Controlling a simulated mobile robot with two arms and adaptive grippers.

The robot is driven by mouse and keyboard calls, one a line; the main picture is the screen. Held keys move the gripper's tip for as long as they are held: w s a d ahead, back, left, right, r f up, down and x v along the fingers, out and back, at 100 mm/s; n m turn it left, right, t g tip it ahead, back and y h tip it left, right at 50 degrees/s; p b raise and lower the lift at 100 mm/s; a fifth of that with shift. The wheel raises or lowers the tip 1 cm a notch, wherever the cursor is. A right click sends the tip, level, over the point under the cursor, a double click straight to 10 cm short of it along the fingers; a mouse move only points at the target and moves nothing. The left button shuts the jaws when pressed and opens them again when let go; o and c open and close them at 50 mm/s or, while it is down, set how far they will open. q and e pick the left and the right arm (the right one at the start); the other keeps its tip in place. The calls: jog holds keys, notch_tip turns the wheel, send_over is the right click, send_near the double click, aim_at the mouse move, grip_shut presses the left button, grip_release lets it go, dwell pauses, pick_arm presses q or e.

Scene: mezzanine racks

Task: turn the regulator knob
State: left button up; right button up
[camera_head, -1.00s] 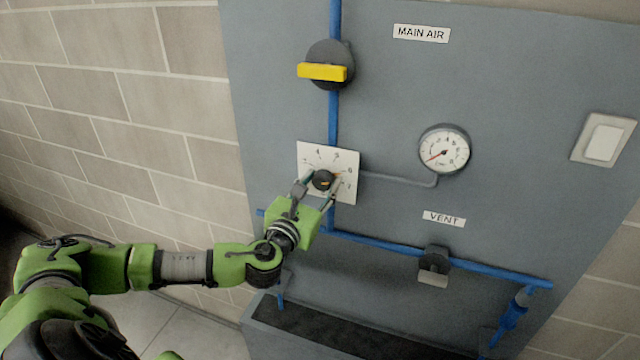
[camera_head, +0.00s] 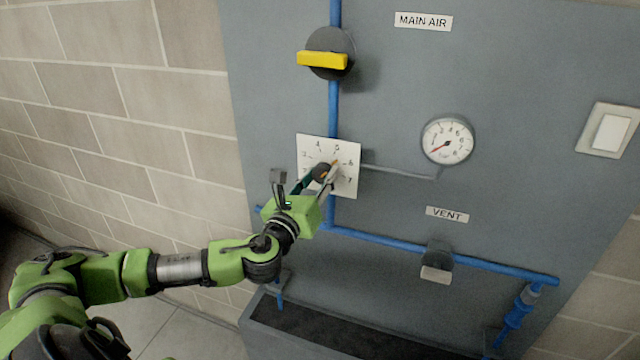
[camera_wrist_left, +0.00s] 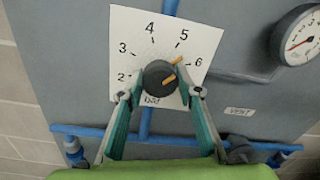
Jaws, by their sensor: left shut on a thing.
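The regulator knob (camera_head: 321,172) is a round black knob on a white numbered dial plate (camera_head: 346,185). In the left wrist view, the knob (camera_wrist_left: 157,75) carries an orange line on its face, slanting up and right. A second orange mark (camera_wrist_left: 174,61) lies just beyond its edge, between the 5 and the 6. My left gripper (camera_head: 317,181) has its two fingers on either side of the knob and is shut on it. The fingers hide part of the lower dial. The pressure gauge (camera_head: 447,141) needle points to the lower left. My right gripper is out of view.
A yellow-handled valve (camera_head: 322,60) sits above the dial on the blue pipe. A vent valve (camera_head: 437,262) is at the lower right under the VENT label (camera_head: 447,214). A light switch (camera_head: 610,132) is at the far right. A dark trough (camera_head: 380,322) juts out below.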

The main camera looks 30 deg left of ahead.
pick_arm(q)
jog(key=n+b, duration=0.2)
jog(key=n, duration=0.3)
jog(key=shift+f+n+b, duration=0.15)
jog(key=shift+n+b, duration=0.25)
jog(key=n+b, duration=0.1)
jog(key=n, duration=0.4)
jog(key=shift+n+y+b, duration=0.35)
jog(key=shift+n+y, duration=0.05)
jog(key=n, duration=0.5)
jog(key=shift+n, duration=0.3)
jog(key=n, duration=0.5)
jog(key=shift+y, duration=0.3)
jog(key=shift+n, duration=0.3)
jog(key=o, duration=1.1)
